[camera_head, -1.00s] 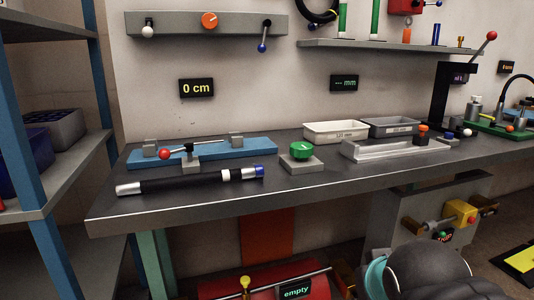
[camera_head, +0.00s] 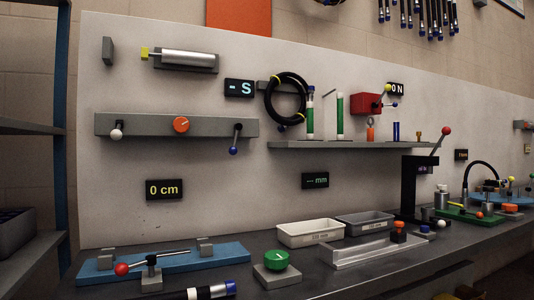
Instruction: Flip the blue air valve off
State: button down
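No part is labelled as an air valve. A lever with a blue ball knob (camera_head: 234,150) hangs down, slightly tilted, from the right end of a grey wall bar (camera_head: 150,125). The same bar carries an orange dial (camera_head: 181,125) in the middle and a lever with a white ball (camera_head: 116,134) at the left. A smaller blue knob (camera_head: 392,104) sits beside a red box (camera_head: 366,103) on the wall. I cannot tell which blue part is the valve. My gripper is not in view.
The dark bench (camera_head: 340,277) runs along the wall below. A blue fixture (camera_head: 225,251), a green knob on a block (camera_head: 276,261), a white tray (camera_head: 310,233) and a black press (camera_head: 414,190) stand on it. The wall in front of the bar is clear.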

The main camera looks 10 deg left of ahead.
aim_at(233, 151)
jog(key=z, duration=1)
jog(key=k, duration=0.95)
jog(key=u, duration=1.45)
jog(key=i, duration=0.3)
jog(key=z, duration=0.05)
